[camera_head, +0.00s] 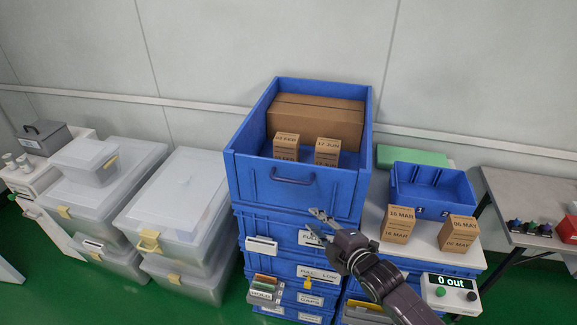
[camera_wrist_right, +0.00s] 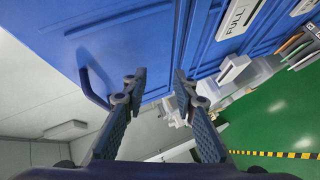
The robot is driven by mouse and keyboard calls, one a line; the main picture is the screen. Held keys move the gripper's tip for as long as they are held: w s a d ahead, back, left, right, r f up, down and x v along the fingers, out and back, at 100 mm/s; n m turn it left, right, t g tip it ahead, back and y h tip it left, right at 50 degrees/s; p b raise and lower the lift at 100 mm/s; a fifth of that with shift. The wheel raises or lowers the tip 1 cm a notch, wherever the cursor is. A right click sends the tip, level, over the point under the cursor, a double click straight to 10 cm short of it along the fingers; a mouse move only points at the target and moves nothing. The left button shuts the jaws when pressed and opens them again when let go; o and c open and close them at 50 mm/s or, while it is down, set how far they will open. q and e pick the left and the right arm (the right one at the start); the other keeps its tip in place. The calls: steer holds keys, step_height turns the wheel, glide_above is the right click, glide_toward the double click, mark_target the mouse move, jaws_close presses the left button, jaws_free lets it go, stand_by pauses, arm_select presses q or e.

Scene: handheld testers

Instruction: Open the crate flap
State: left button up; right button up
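The top blue crate (camera_head: 366,112) stands on a stack of blue crates. Its front flap (camera_head: 252,192) is upright and carries a bar handle (camera_head: 292,179). In the wrist view the handle (camera_wrist_right: 88,88) is to the left of the fingers, on the blue front (camera_wrist_right: 60,30). My right gripper (camera_head: 318,222) is near the lower right edge of the flap, below and right of the handle. In the wrist view its two fingers (camera_wrist_right: 158,82) are apart, with nothing held between them. Whether a fingertip touches the crate cannot be told. My left gripper is not in view.
In the crate are a large carton (camera_head: 318,115) and two small dated boxes. On the right are a small blue bin (camera_head: 430,190), several dated boxes and a "0 out" counter (camera_head: 450,292). Clear lidded tubs (camera_head: 175,195) stand left. Green floor (camera_head: 235,300) shows in front.

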mark_target(290, 179)
steer(key=a+r+n+t+y+p, duration=0.1)
steer(key=a+r+n+y, duration=0.15)
steer(key=r, duration=0.75)
steer(key=shift+n+h, duration=0.25)
steer(key=shift+h, duration=0.1)
steer(key=x, duration=0.2)
steer(key=p+x, duration=0.1)
steer(key=x, duration=0.4)
steer(key=shift+s+a+r+p, duration=0.1)
steer(key=shift+a+r+p, duration=0.2)
steer(key=shift+r+p, duration=0.1)
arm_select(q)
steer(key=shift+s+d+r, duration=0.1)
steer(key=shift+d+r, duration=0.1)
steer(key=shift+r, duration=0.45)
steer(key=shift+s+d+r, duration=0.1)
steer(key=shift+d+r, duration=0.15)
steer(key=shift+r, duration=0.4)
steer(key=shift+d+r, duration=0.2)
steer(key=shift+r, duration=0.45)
arm_select(e)
steer(key=shift+w+a+f, duration=0.15)
steer(key=shift+w+a, duration=0.05)
steer(key=shift+w, duration=0.3)
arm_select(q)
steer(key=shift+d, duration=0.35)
arm_select(e)
jaws_close()
